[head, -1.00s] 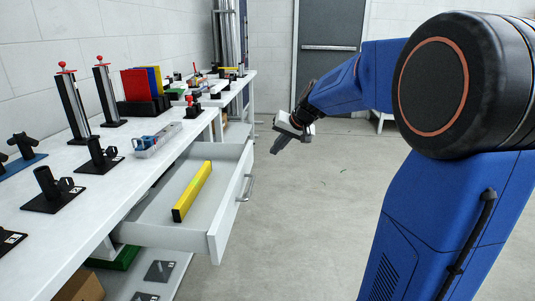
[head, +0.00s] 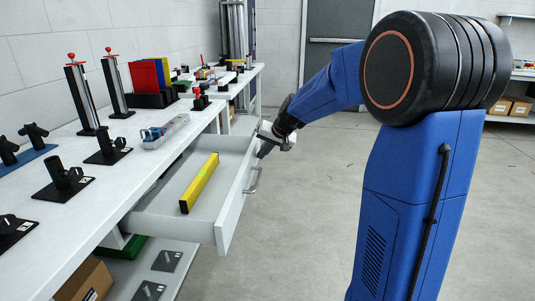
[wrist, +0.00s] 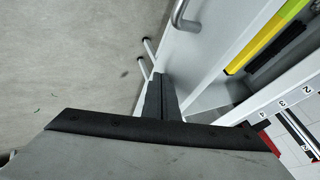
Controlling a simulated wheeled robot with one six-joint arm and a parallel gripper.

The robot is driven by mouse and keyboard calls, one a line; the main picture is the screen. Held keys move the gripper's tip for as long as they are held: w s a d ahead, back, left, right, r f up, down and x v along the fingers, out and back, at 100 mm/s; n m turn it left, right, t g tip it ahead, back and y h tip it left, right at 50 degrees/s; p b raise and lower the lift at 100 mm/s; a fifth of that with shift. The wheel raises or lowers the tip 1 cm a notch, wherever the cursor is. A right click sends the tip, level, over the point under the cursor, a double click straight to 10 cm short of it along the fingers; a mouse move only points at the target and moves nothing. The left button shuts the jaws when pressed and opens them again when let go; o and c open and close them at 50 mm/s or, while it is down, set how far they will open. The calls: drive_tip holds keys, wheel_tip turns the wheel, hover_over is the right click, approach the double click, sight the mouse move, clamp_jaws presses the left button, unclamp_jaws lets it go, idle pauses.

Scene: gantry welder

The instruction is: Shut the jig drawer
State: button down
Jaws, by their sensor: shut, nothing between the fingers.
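The jig drawer (head: 232,204) is white and stands open under the workbench, pulled out to the right in the head view. Its bar handle (head: 252,181) is on the front panel and also shows at the top of the wrist view (wrist: 183,17). A yellow bar (head: 200,183) lies inside the drawer. My gripper (head: 262,153) is shut and empty. It is at the far end of the drawer front, beyond the handle. In the wrist view its dark fingers (wrist: 161,85) overlap the front panel; I cannot tell whether they touch it.
The white workbench (head: 75,200) carries several black stands, red-topped posts and a rack of coloured panels (head: 150,80). A lower shelf (head: 190,256) under the drawer holds dark plates and a cardboard box (head: 84,281). The floor (head: 300,220) right of the drawer is clear.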

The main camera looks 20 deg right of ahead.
drive_tip(key=shift+w+a, duration=0.1)
drive_tip(key=shift+a, duration=0.05)
drive_tip(key=w+a, duration=0.3)
drive_tip(key=a, duration=0.3)
drive_tip(key=w+a, duration=0.4)
drive_tip(key=a, duration=0.3)
drive_tip(key=w+a, duration=0.4)
drive_tip(key=a, duration=0.2)
drive_tip(key=shift+w+a, duration=0.15)
drive_tip(key=shift+a, duration=0.2)
drive_tip(key=shift+d, duration=0.1)
